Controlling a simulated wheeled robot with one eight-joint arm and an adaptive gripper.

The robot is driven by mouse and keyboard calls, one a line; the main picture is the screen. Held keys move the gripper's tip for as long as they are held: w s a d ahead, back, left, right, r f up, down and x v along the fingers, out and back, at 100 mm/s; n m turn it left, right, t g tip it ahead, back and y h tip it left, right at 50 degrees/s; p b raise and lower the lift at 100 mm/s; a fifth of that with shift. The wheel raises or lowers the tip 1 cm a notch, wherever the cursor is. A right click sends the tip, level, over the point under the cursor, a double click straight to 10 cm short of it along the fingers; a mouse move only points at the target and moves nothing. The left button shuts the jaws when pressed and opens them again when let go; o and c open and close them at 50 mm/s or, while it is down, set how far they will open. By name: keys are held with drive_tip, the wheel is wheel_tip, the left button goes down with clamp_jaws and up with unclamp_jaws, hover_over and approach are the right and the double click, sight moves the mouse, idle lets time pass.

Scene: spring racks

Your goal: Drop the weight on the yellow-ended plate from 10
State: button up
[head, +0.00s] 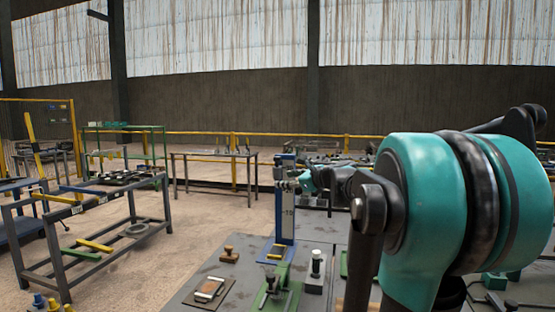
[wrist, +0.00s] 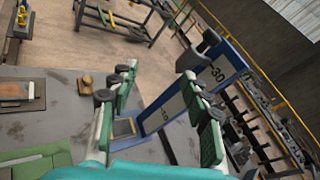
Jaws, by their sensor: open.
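A blue-and-white upright post (head: 287,215) with a "10" mark stands on the bench; the wrist view shows the post (wrist: 222,70) with "30" higher up. A yellow-ended plate (head: 277,251) lies at the post's foot, and shows at the lower left of the post in the wrist view (wrist: 124,128). My gripper (head: 298,181) is by the upper post. In the wrist view its fingers (wrist: 159,70) are apart and empty, with the post appearing between and behind them. A dark grey block (wrist: 205,42) is near the post top; I cannot tell if it is the weight.
The grey bench (head: 205,278) holds a wooden-handled stamp (head: 229,254), a tray with a pale block (head: 209,289), a green fixture (head: 277,292) and a white-topped cylinder on a block (head: 316,265). A metal frame rack (head: 101,206) stands left. My arm hides the right side.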

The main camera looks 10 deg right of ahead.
sight(279, 158)
drive_tip(key=s+d+r+m+t+h, duration=0.1)
drive_tip(key=s+d+r+m+t, duration=0.15)
drive_tip(key=d+r+m, duration=0.3)
drive_tip(key=shift+m+t, duration=0.45)
drive_tip(key=x, duration=1.7)
drive_tip(key=shift+w+a+f, duration=0.15)
drive_tip(key=shift+a, duration=0.15)
clamp_jaws()
